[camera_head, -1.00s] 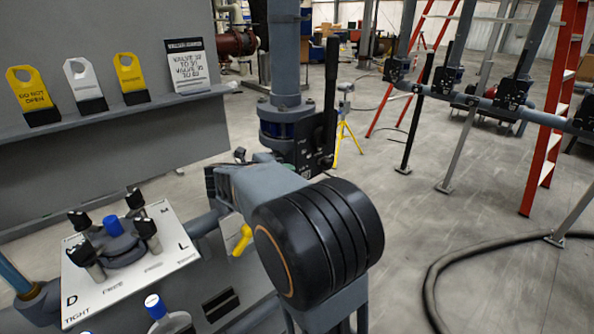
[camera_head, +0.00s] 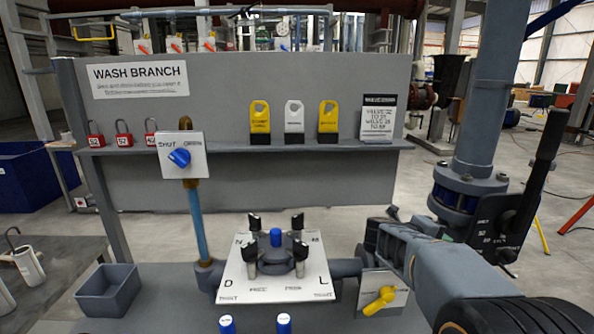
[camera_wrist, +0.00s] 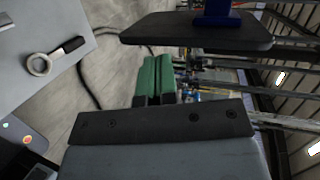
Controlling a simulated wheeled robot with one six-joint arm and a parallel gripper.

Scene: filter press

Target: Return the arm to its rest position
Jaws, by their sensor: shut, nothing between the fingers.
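My arm (camera_head: 435,265) reaches in from the lower right of the head view, in front of the grey pipe and lever valve and beside the yellow handle (camera_head: 380,300). Its far end is dark and partly hidden by the arm itself, so the fingers are not clear there. In the wrist view my gripper (camera_wrist: 157,60) shows two green fingers side by side, closed together with nothing held between them. They point over open floor.
The black lever (camera_head: 540,165) stands close right of my arm. The four-bolt plate (camera_head: 240,285), a blue-knobbed valve (camera_head: 180,158) and tags on a shelf (camera_head: 230,148) are left. A grey bin (camera_head: 108,292) sits lower left. A dark plate (camera_wrist: 200,30) spans the wrist view's top.

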